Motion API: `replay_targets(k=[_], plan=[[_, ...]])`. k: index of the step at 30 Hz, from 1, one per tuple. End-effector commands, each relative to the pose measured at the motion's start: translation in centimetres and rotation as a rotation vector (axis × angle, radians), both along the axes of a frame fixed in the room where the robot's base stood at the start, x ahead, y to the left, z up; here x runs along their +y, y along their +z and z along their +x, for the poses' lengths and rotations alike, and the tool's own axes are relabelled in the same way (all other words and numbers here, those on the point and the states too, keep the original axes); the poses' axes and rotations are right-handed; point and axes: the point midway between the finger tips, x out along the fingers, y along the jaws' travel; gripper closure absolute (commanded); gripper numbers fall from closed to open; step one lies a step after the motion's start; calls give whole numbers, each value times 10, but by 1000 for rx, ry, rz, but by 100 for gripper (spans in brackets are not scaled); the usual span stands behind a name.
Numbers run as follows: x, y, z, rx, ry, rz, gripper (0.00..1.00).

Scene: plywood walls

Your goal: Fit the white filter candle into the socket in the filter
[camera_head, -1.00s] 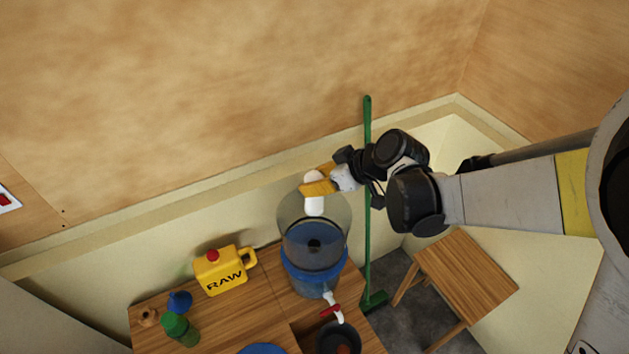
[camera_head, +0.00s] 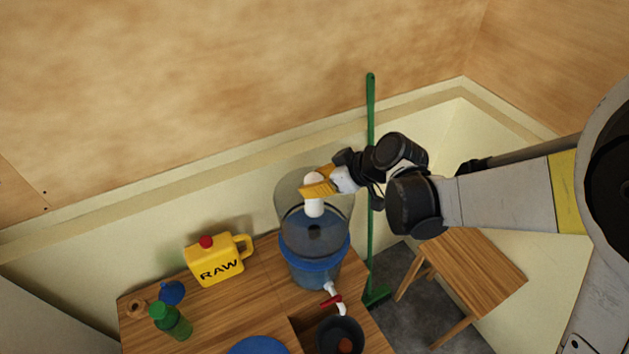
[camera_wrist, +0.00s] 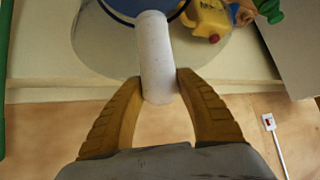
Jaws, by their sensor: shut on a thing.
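The white filter candle (camera_head: 314,207) is a short white cylinder, held upright or nearly so in my gripper (camera_head: 318,188). In the wrist view the yellow fingers of my gripper (camera_wrist: 160,92) are shut on one end of the candle (camera_wrist: 154,50). The filter (camera_head: 338,262) stands on the table, with a clear upper chamber above a blue band. The candle appears at or just inside the top of the clear chamber. The dark socket (camera_head: 315,232) shows on the chamber floor below the candle, apart from it in the head view. In the wrist view the candle hides the socket.
A yellow RAW jug (camera_head: 217,262), a green bottle (camera_head: 171,322) and a blue funnel (camera_head: 172,292) stand left on the wooden table (camera_head: 255,305). A dark bowl (camera_head: 338,338) sits below the filter's tap (camera_head: 333,298). A green broom (camera_head: 371,180) stands close behind my gripper. A wooden stool (camera_head: 470,275) is at right.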

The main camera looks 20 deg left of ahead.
Motion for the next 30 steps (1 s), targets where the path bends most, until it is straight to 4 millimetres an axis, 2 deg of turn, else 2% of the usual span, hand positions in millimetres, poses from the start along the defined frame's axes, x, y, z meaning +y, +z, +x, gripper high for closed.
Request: replay_targets(k=[1, 18, 30], plan=[[0, -8, 0, 0, 0, 0, 99], [0, -56, 0, 0, 0, 0, 99], [0, -61, 0, 0, 0, 0, 99]])
